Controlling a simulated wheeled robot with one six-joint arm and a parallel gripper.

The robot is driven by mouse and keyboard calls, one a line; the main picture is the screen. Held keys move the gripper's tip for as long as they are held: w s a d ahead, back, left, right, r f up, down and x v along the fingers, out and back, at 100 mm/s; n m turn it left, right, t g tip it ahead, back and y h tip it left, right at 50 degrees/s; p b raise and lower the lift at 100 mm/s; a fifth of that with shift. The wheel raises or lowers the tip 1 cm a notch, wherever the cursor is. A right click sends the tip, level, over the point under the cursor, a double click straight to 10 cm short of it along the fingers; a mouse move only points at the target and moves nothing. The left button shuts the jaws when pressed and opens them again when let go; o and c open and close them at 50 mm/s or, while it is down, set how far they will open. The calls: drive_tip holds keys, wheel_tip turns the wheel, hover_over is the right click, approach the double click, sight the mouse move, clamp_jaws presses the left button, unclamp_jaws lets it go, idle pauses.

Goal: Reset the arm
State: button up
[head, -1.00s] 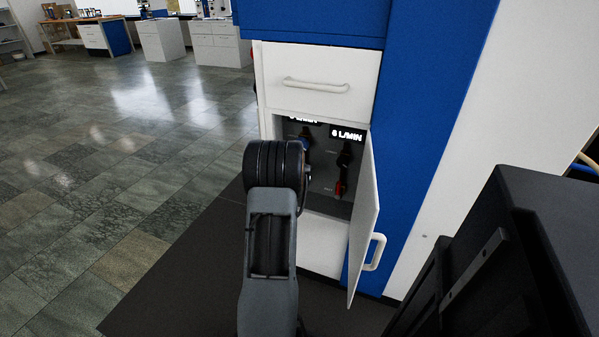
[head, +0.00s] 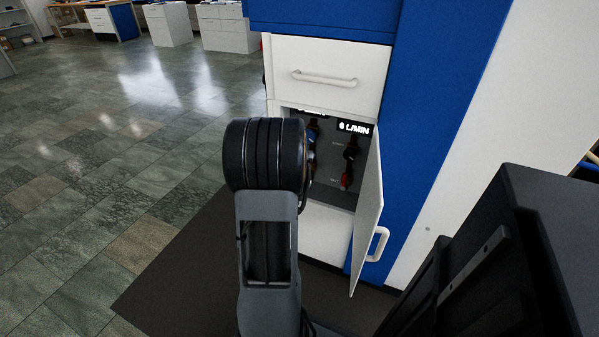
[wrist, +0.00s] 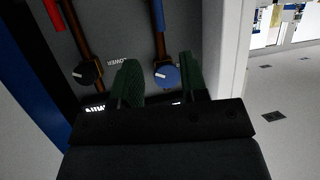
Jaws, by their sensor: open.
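I cannot tell whether a finger touches the blue knob. In the head view my arm's dark round joint hides the gripper and part of the cabinet opening. A red-handled valve (head: 347,178) shows below the "6 L/MIN" display (head: 354,128).
The white cabinet door (head: 368,215) stands open to the right of the opening. A closed white drawer (head: 326,76) is above it. A blue panel (head: 435,130) rises at the right. Tiled floor (head: 90,190) is clear at the left.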

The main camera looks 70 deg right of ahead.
drive_tip(key=shift+s+a+r, duration=0.1)
drive_tip(key=shift+a+r, duration=0.05)
drive_tip(key=shift+a, duration=0.25)
idle(0.4)
drive_tip(key=a+f+y, duration=0.4)
drive_tip(key=f, duration=0.1)
drive_tip(key=w+a+r+n+y+p, duration=0.25)
drive_tip(key=w+a+r+p, duration=0.2)
drive_tip(key=a, duration=0.35)
drive_tip(key=w+a+r+n+y+p, duration=0.25)
drive_tip(key=a+r+y, duration=0.2)
drive_tip(key=a, duration=0.25)
drive_tip(key=w+a+r+n+t+y+p, duration=0.1)
drive_tip(key=a+r+n+y+p, duration=0.1)
drive_tip(key=a+r+n+p, duration=0.8)
drive_tip(key=a+r+p, duration=0.7)
drive_tip(key=a+r, duration=1)
drive_tip(key=r, duration=0.2)
drive_tip(key=shift+w+a+n, duration=0.15)
drive_tip(key=shift+w+n, duration=0.1)
drive_tip(key=shift+n, duration=0.15)
